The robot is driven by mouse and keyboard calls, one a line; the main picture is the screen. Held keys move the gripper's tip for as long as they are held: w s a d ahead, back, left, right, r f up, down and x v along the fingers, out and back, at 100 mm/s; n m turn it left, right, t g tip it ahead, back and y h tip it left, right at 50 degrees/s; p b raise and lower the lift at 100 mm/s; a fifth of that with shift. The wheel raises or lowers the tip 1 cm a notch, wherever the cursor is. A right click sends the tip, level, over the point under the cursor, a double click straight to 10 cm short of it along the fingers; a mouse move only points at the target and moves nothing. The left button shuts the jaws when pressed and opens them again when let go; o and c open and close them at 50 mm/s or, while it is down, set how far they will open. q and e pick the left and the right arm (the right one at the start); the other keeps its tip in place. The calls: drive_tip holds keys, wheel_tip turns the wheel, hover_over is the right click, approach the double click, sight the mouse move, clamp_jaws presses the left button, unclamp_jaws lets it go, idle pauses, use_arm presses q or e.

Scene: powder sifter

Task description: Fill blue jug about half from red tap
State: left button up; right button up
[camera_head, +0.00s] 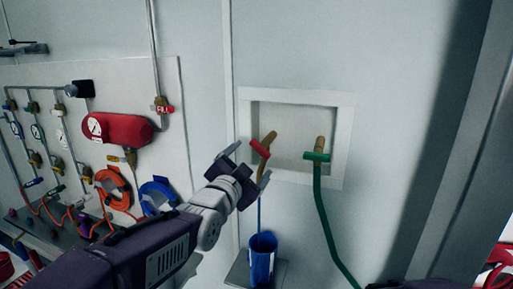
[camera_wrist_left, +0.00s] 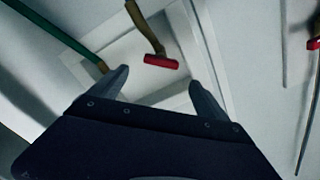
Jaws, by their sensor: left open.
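The red tap (camera_head: 260,149) has a brass body and a red handle, in a white-framed wall recess. A thin blue stream (camera_head: 259,214) runs below it into the blue jug (camera_head: 262,262), which stands upright. The level in the jug cannot be told. My left gripper (camera_head: 247,164) is open and empty just in front of the tap, with its fingers on either side of the handle's line. In the left wrist view, the red handle (camera_wrist_left: 160,61) shows just beyond and between the open fingertips (camera_wrist_left: 160,79), apart from them. My right gripper is not in view.
A green tap (camera_head: 317,156) with a green hose (camera_head: 326,220) is to the right in the same recess (camera_head: 344,130). The jug stands on a dark plate (camera_head: 238,274). A red tank (camera_head: 116,128), gauges and coiled hoses fill the panel at left. The wall at right is bare.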

sight(259, 151)
use_arm(q)
drive_tip(key=p+x, duration=0.2)
drive_tip(key=x, duration=0.2)
drive_tip(key=p+x, duration=0.2)
drive_tip(key=x, duration=0.3)
drive_tip(key=shift+w+a+f, duration=0.1)
drive_tip(key=shift+a+f, duration=0.1)
drive_tip(key=shift+a, duration=0.05)
drive_tip(key=shift+w+d+p, duration=0.1)
drive_tip(key=shift+d+p, duration=0.05)
drive_tip(key=shift+p, duration=0.2)
drive_tip(key=shift+f, duration=0.1)
drive_tip(key=shift+w, duration=0.15)
drive_tip(key=c, duration=1.4)
drive_tip(key=shift+o, duration=0.2)
